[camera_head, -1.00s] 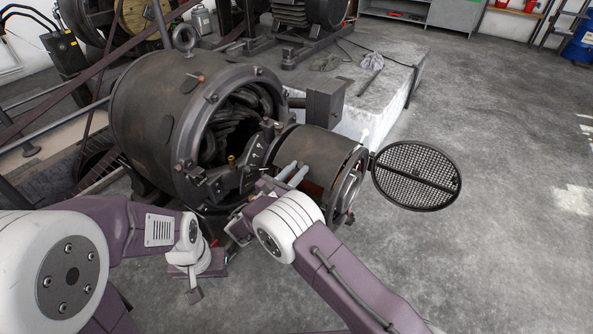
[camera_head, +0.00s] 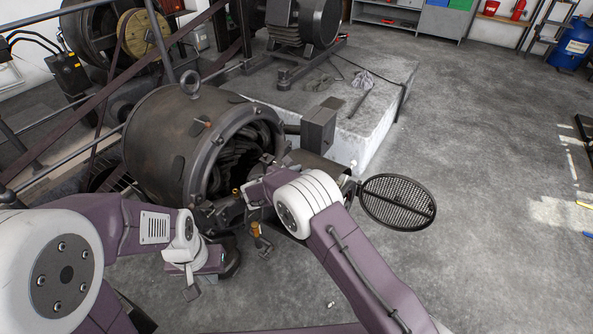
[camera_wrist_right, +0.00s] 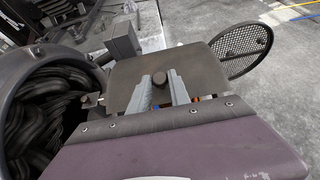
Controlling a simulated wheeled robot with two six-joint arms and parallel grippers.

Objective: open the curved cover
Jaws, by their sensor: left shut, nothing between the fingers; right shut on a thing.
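The curved cover (camera_wrist_right: 130,78) is a dark, worn metal plate with a round knob (camera_wrist_right: 160,80), in the middle of the right wrist view. My right gripper (camera_wrist_right: 163,82) has its two grey fingers on either side of the knob and is shut on it. In the head view part of the cover (camera_head: 318,163) shows behind my right arm, which hides the fingers. How far the cover is lifted is hard to tell. My left gripper (camera_head: 192,292) is shut and empty, low in front of the machine and apart from the cover.
The round dynamo housing (camera_head: 165,130) stands left of the cover, with dark coils inside. A round mesh end cover (camera_head: 398,203) stands swung out at the right. A grey box (camera_head: 319,128) sits behind.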

